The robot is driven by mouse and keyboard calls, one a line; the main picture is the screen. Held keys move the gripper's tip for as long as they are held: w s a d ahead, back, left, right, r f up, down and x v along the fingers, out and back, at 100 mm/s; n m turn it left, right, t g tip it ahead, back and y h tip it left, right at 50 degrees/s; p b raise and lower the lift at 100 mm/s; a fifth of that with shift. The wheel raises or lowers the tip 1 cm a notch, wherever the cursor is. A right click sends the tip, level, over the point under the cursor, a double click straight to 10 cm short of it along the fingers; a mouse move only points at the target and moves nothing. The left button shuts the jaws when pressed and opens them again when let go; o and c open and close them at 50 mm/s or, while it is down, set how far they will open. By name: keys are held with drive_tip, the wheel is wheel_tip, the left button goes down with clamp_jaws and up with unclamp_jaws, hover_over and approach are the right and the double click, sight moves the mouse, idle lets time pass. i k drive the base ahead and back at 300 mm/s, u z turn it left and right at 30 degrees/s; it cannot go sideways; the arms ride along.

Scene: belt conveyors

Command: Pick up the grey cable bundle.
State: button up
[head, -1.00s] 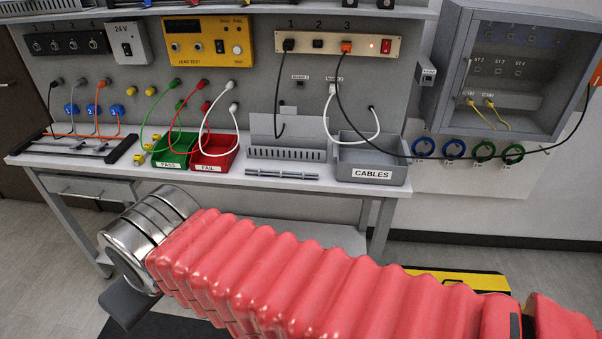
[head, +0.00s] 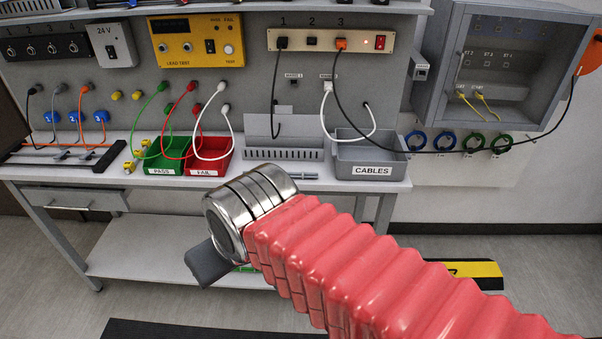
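I cannot pick out a grey cable bundle for certain. A pair of thin grey lengths (head: 305,176) lies on the bench in front of the slotted grey tray, partly hidden behind my arm; I cannot tell whether they are cable. A grey bin labelled CABLES (head: 371,171) stands to their right; no bundle is visible in it. My arm's metal wrist is in front of the bench. A dark grey part of my gripper (head: 210,263) shows below it, over the lower shelf. The fingertips cannot be made out, nor whether they hold anything.
The bench (head: 330,183) carries a green PASS bin (head: 163,171), a red FAIL bin (head: 207,171) and the slotted tray (head: 285,155). Leads hang from the back panel. A black cable (head: 460,152) runs right past blue and green coils on the wall. A lower shelf (head: 135,262) is below.

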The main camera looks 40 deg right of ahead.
sight(292, 174)
drive_tip(key=z, duration=0.3)
drive_tip(key=i, duration=1)
drive_tip(key=z, duration=0.05)
